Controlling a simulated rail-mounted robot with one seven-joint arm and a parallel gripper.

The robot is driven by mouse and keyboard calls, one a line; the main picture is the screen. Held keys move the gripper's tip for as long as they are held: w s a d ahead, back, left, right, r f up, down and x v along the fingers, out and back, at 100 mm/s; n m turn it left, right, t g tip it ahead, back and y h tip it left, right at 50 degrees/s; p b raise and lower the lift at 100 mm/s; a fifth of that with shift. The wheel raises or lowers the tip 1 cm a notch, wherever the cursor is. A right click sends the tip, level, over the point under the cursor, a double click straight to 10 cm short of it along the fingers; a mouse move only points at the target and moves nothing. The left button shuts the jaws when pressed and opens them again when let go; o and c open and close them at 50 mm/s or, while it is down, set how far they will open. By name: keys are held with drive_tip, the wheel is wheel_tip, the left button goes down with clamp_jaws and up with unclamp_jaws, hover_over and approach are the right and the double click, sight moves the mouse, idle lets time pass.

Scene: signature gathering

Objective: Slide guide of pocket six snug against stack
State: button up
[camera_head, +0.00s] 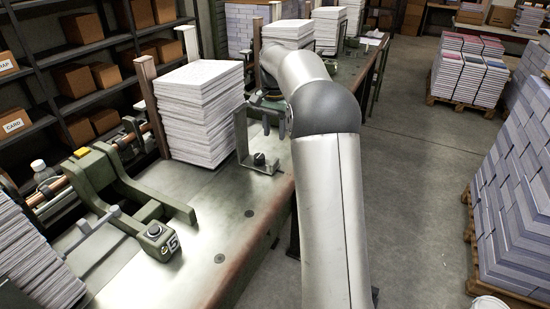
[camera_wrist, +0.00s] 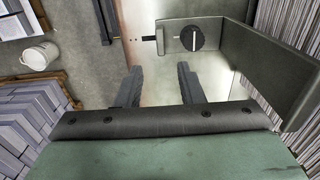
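The paper stack (camera_head: 200,120) stands upright on the metal bench, and part of it shows at the right of the wrist view (camera_wrist: 303,45). A grey angled metal guide (camera_head: 240,138) with a dark round knob (camera_head: 259,159) stands at the stack's right side. In the wrist view the guide's upright plate (camera_wrist: 270,65) lies right of my fingers, with its knob (camera_wrist: 185,38) ahead of them. I cannot tell whether plate and stack touch. My gripper (camera_wrist: 158,85) is open and empty above the bench; it also shows in the head view (camera_head: 273,121). No number six is visible.
A green mechanism marked 5 (camera_head: 158,238) and another paper stack (camera_head: 30,255) occupy the near bench. Wooden posts (camera_head: 152,105) stand behind the stack. More stacks (camera_head: 287,34) stand farther along. A loaded pallet (camera_head: 515,190) is at right across the open floor (camera_head: 410,170).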

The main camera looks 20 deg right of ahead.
sight(275, 161)
wheel_tip(275, 161, down, 11)
drive_tip(key=shift+r+p, duration=0.1)
drive_tip(key=shift+p, duration=0.35)
